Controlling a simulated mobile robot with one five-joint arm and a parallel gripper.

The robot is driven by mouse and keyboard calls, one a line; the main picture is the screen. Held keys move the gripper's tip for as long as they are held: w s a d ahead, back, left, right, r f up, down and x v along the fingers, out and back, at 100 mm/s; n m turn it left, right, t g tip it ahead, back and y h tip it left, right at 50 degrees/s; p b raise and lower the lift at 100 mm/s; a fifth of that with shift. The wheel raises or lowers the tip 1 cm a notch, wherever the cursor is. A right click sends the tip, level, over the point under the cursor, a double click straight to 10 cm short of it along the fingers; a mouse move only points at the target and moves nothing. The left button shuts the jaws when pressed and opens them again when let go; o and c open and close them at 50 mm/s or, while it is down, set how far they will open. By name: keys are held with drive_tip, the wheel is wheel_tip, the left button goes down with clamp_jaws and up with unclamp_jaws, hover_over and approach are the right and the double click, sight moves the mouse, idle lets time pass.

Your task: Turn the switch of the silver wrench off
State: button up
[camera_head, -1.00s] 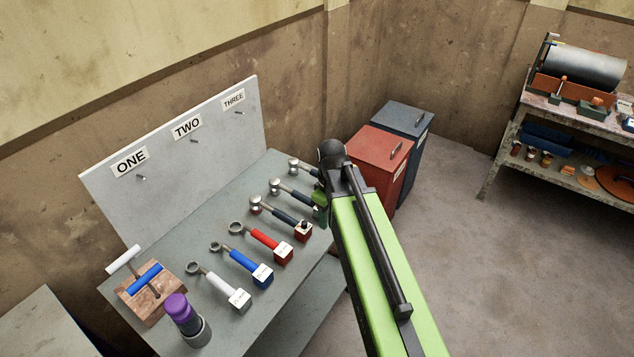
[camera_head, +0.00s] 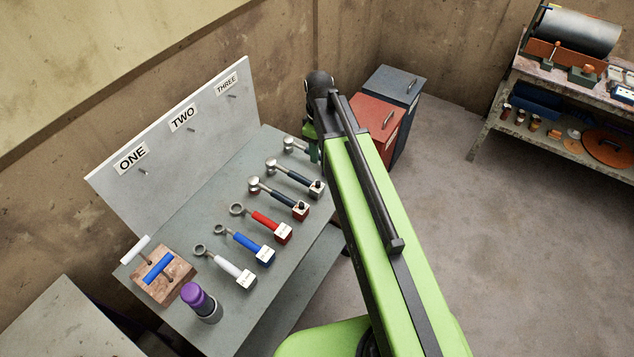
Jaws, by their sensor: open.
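The wrench with a white handle and a bare metal ring (camera_head: 223,265) lies on the grey table, with a white-topped block at its near end; it may be the silver wrench. Beside it lie a blue-handled wrench (camera_head: 240,241) and a red-handled wrench (camera_head: 263,221). A wooden block (camera_head: 180,284) with a white and a blue T-handle stands at the table's left end. It cannot be told which part is the switch.
Several hammers (camera_head: 278,195) lie farther along the table (camera_head: 185,225). A board (camera_head: 165,150) marked ONE, TWO, THREE rises behind. Red (camera_head: 376,123) and dark (camera_head: 398,88) bins stand beyond. Floor at right is clear.

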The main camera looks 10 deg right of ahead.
sight(318, 182)
wheel_tip(318, 182, down, 16)
drive_tip(key=b, duration=1.4)
drive_tip(key=shift+r, duration=0.25)
